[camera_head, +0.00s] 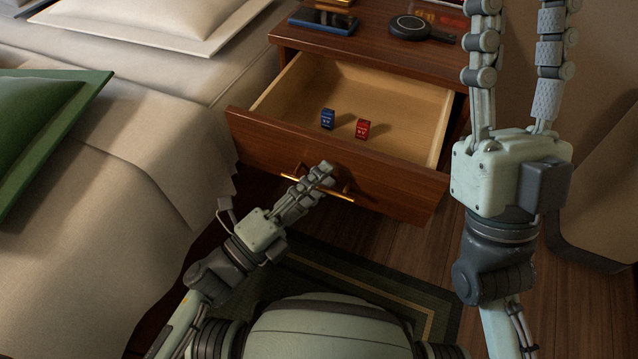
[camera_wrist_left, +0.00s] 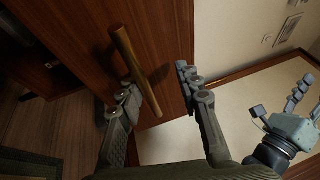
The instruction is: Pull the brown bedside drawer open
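The brown bedside drawer (camera_head: 330,165) stands pulled out of its nightstand, its pale inside showing in the head view. Its brass bar handle (camera_head: 344,196) runs along the front and also shows in the left wrist view (camera_wrist_left: 138,72). My left gripper (camera_head: 324,172) is at the handle, in front of the drawer. In the left wrist view its fingers (camera_wrist_left: 157,84) are spread, with the handle's near end between them. I cannot tell whether they touch it. My right gripper (camera_head: 518,20) points up at the right, fingers apart and empty, tips partly out of frame.
A blue cube (camera_head: 327,119) and a red cube (camera_head: 362,129) lie in the drawer. A phone (camera_head: 324,20) and a dark round object with a handle (camera_head: 410,27) lie on the nightstand. The bed (camera_head: 150,150) borders the left. A rug (camera_head: 400,285) lies below.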

